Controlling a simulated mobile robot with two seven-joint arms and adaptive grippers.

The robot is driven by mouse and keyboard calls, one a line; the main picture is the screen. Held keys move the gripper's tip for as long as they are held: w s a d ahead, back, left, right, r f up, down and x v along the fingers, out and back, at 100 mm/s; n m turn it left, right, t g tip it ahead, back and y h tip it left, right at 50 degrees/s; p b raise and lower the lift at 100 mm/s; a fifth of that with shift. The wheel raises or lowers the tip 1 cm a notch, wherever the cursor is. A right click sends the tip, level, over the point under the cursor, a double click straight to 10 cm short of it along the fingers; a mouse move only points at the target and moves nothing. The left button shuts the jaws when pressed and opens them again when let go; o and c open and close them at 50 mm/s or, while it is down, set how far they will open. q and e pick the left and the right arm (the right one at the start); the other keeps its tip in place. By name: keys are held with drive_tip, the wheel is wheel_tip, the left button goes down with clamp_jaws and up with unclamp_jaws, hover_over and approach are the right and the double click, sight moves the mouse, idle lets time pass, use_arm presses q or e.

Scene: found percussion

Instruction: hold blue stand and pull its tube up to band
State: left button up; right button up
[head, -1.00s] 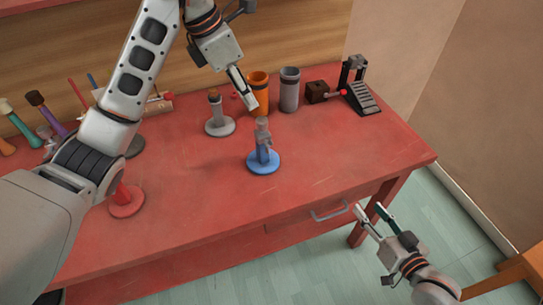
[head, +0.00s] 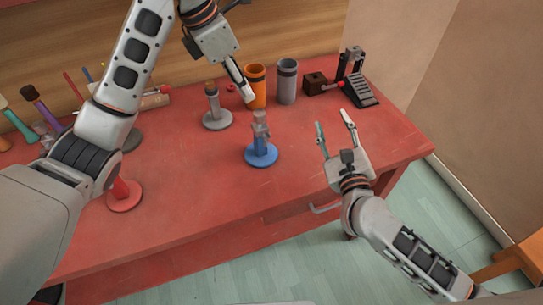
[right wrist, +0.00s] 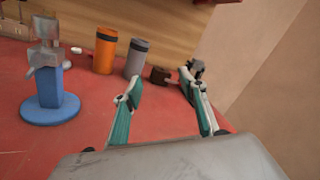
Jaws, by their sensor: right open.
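The blue stand (head: 262,156) has a round base and a short post on the red table. A grey translucent tube (head: 260,124) sits upright around its upper part. Both also show at the left of the right wrist view, the stand (right wrist: 50,105) and its tube (right wrist: 44,55). A band on the stand cannot be made out. My left gripper (head: 247,97) is above and behind the stand, apart from it, its fingertips by the orange cup; its opening is unclear. My right gripper (head: 332,118) is open and empty over the table, right of the stand; its fingers (right wrist: 165,92) are spread.
An orange cup (head: 256,84), a grey cup (head: 287,82), a brown block (head: 315,84) and a black stepped device (head: 358,90) stand along the back. A grey stand (head: 217,120) is behind left, a red stand (head: 124,196) at left. The table's front middle is clear.

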drive_tip(key=a+f+m+g+y, duration=0.1)
drive_tip(key=a+f+m+g, duration=0.15)
drive_tip(key=a, duration=0.25)
drive_tip(key=g+y, duration=0.3)
approach(263, 148)
drive_tip(key=x, duration=0.4)
drive_tip(key=shift+w+d, duration=0.1)
drive_tip(key=shift+w+a+f+g, duration=0.1)
drive_tip(key=shift+a+g, duration=0.1)
drive_tip(key=shift+g, duration=0.05)
drive_tip(key=x, duration=0.7)
drive_tip(key=shift+w, duration=0.2)
clamp_jaws()
